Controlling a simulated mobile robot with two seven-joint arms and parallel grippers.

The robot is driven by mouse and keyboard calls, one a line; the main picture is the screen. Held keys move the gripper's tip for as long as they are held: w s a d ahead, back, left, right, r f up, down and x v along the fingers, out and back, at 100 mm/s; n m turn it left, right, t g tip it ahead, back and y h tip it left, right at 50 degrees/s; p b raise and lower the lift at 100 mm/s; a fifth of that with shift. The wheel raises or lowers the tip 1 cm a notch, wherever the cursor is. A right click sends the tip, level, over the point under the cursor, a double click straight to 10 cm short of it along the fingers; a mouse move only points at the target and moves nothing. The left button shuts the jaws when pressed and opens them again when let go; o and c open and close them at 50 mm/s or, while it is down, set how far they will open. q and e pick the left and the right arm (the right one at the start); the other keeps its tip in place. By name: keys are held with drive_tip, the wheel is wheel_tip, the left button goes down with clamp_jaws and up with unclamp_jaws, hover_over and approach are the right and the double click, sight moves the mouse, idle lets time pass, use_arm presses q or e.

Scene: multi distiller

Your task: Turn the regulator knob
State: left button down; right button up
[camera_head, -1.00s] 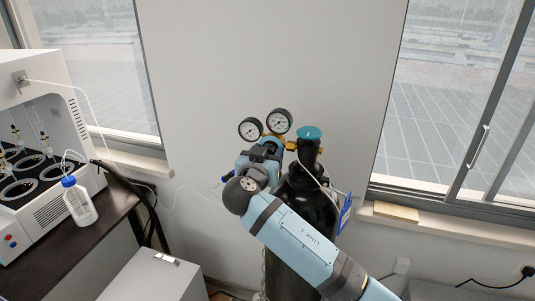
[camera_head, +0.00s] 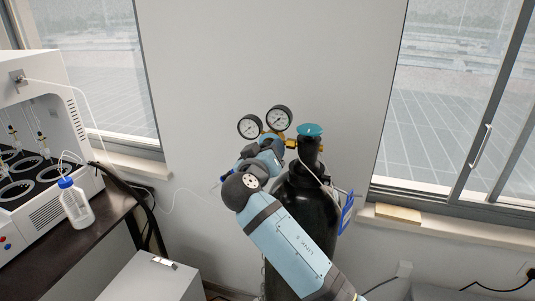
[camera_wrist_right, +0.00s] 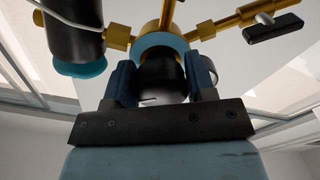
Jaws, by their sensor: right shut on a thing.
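The regulator (camera_head: 265,134), with brass fittings and two round dial gauges (camera_head: 279,118), is on a dark gas cylinder (camera_head: 318,215). In the right wrist view, the black regulator knob (camera_wrist_right: 160,78) sits between the two fingers of my right gripper (camera_wrist_right: 163,82), in front of the regulator's blue ring (camera_wrist_right: 160,41). My right gripper is shut on the knob. In the head view, my right arm and wrist hide the knob and most of the gripper. My left gripper is not in view.
A teal valve handwheel (camera_head: 310,130) tops the cylinder, close to my right wrist. At left, a white machine (camera_head: 40,130) and a blue-capped bottle (camera_head: 76,203) stand on a dark table (camera_head: 75,258). A grey box (camera_head: 155,278) is in front.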

drive_tip(key=n+p, duration=0.1)
drive_tip(key=n, duration=0.2)
drive_tip(key=shift+r, duration=0.15)
drive_tip(key=n+p, duration=0.2)
drive_tip(key=n, duration=0.2)
drive_tip(key=shift+n+p, duration=0.4)
drive_tip(key=shift+n, duration=1)
drive_tip(key=o, duration=0.9)
